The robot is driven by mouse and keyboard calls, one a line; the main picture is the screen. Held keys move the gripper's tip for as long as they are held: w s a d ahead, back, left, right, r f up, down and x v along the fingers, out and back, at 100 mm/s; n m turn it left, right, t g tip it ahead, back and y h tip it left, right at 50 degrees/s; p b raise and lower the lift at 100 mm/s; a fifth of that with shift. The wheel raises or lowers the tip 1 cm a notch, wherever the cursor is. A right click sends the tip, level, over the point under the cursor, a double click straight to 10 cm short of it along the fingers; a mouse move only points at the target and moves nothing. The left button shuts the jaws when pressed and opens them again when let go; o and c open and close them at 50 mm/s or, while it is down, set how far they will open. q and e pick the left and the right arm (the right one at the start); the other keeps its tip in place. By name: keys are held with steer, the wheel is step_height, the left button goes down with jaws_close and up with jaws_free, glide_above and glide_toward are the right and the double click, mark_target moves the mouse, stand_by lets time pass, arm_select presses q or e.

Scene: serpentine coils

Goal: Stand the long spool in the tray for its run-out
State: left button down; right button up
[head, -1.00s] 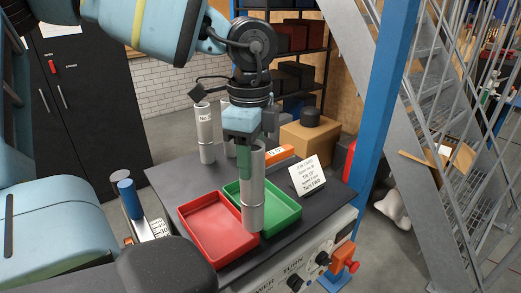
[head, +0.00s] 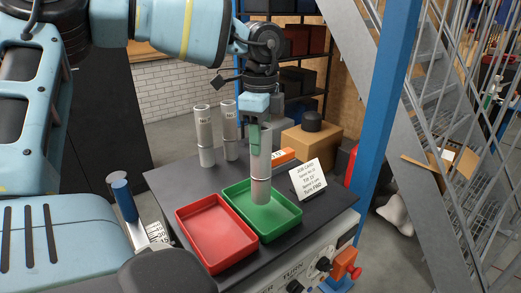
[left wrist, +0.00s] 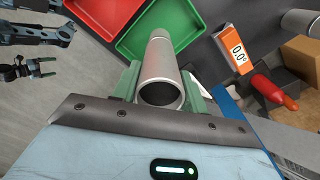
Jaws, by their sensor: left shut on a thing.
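My left gripper (head: 258,136) is shut on the upper part of a long grey metal spool (head: 261,185). The spool is upright, and its lower end is inside the outline of the green tray (head: 288,229). I cannot tell whether it touches the tray floor. In the left wrist view the spool (left wrist: 159,62) stands between the green fingers (left wrist: 160,84), its hollow open end facing the camera, with the green tray (left wrist: 128,48) beyond. Two more grey tubes with labels, a left one (head: 205,140) and a right one (head: 230,135), stand upright at the back. My right gripper is not seen.
An empty red tray (head: 183,226) adjoins the green one on the left. A white job card (head: 308,179) stands to the right. An orange gauge (head: 284,155) lies behind; it reads 0.0° in the left wrist view (left wrist: 237,52). A cardboard box (head: 310,143) and blue post (head: 385,105) stand beyond.

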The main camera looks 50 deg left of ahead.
mark_target(261, 166)
arm_select(q)
steer(key=shift+f, duration=1.55)
steer(key=shift+f+b, duration=0.2)
steer(key=shift+b, duration=0.1)
steer(key=c, duration=0.8)
jaws_free()
steer(key=shift+s, duration=0.1)
steer(key=shift+o, duration=0.2)
